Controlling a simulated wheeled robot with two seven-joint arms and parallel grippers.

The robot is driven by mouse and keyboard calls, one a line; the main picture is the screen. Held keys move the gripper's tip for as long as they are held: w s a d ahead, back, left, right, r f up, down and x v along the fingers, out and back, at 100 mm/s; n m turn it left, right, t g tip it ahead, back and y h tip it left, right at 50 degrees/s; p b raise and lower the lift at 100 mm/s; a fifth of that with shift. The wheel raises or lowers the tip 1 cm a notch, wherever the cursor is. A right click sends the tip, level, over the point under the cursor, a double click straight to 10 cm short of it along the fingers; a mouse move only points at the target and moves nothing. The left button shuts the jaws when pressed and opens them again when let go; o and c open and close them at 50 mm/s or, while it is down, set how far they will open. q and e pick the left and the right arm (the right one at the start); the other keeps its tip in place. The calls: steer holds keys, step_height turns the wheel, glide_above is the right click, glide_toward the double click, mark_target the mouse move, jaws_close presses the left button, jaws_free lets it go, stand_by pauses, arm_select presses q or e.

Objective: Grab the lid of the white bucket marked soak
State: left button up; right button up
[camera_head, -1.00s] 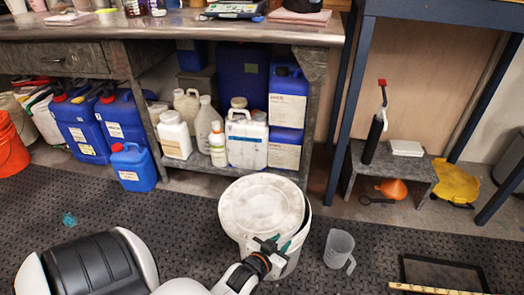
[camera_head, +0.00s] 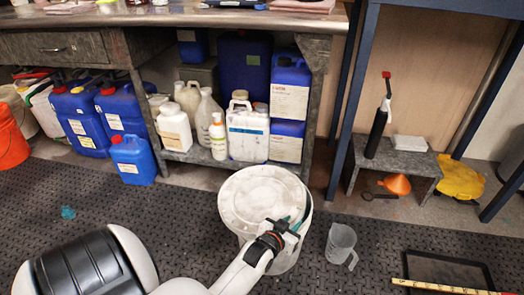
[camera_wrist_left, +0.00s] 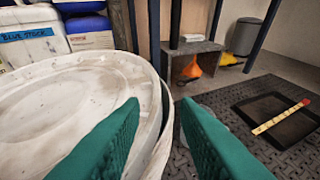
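The white bucket (camera_head: 285,262) stands on the dark mat in front of the workbench. No soak marking is readable on it. Its round, stained white lid (camera_head: 258,196) sits on top, off-centre, so the bucket's rim shows at the right. The lid fills the left of the left wrist view (camera_wrist_left: 65,110). My left gripper (camera_head: 290,219) is at the lid's right edge. Its two green fingers stand open in the left wrist view (camera_wrist_left: 161,102), with the lid's edge showing between them. Whether they touch it I cannot tell. My right gripper is not in view.
A clear measuring jug (camera_head: 340,243) stands right of the bucket. A black tray (camera_head: 450,272) with a yellow stick (camera_head: 440,287) lies farther right. Jugs and bottles fill the shelf behind. A low grey stool (camera_head: 410,160) stands at the back right. The mat left of the bucket is mostly clear.

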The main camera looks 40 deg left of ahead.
mark_target(300, 213)
arm_select(q)
steer(key=b+x, duration=0.2)
steer(key=x, duration=0.2)
steer(key=shift+a+r+b, duration=0.1)
steer(key=shift+b, duration=0.2)
steer(key=shift+w+a, duration=0.1)
steer(key=shift+w, duration=0.45)
steer(key=shift+c, duration=0.6)
jaws_close()
